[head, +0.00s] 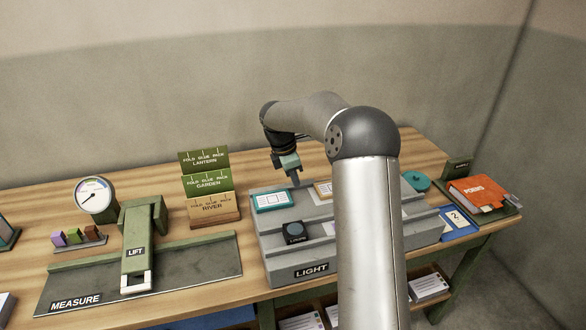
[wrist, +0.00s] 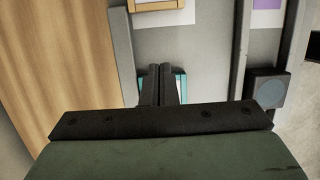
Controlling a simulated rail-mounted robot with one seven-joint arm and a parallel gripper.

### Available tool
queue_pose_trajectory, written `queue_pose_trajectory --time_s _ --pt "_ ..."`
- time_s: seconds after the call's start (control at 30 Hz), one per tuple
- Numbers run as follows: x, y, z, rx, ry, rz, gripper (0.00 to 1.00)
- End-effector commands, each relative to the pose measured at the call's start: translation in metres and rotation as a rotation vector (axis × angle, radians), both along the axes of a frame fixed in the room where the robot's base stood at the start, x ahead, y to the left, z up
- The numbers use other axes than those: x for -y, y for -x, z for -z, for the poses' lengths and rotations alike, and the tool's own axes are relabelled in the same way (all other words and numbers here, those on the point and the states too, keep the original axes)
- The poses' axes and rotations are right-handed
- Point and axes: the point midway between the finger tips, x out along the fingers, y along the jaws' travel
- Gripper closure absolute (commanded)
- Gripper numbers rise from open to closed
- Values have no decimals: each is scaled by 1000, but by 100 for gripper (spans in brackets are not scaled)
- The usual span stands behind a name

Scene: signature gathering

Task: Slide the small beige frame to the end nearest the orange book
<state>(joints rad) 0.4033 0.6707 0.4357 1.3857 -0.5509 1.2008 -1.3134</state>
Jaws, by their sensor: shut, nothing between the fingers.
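The small beige frame (head: 319,190) sits on the upper step of the grey LIGHT stand (head: 262,226), partly hidden behind my arm in the head view. Its near edge shows at the top of the wrist view (wrist: 160,6). The orange book (head: 476,191) lies at the right end of the bench. My gripper (head: 296,182) is shut and empty, pointing down between a teal frame (head: 271,200) and the beige frame. In the wrist view my fingertips (wrist: 158,66) are apart from the beige frame, with the teal frame (wrist: 182,84) showing behind the fingers.
A dark box with a round button (head: 294,232) stands on the lower step, with a purple card (wrist: 268,17) beside it. Green and wooden signs (head: 206,183) stand to the left. My arm hides the stand's middle.

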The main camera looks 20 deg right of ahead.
Motion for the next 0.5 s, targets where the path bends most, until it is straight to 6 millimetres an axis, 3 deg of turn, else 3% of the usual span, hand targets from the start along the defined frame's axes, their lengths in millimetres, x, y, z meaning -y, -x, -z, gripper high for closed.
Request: queue_pose_trajectory --time_s 0.2,0.3,0.5 --pt "11 2 46 -4 0 1 100" --pt "30 3 41 2 0 6 100" --pt "48 5 43 2 1 3 100"
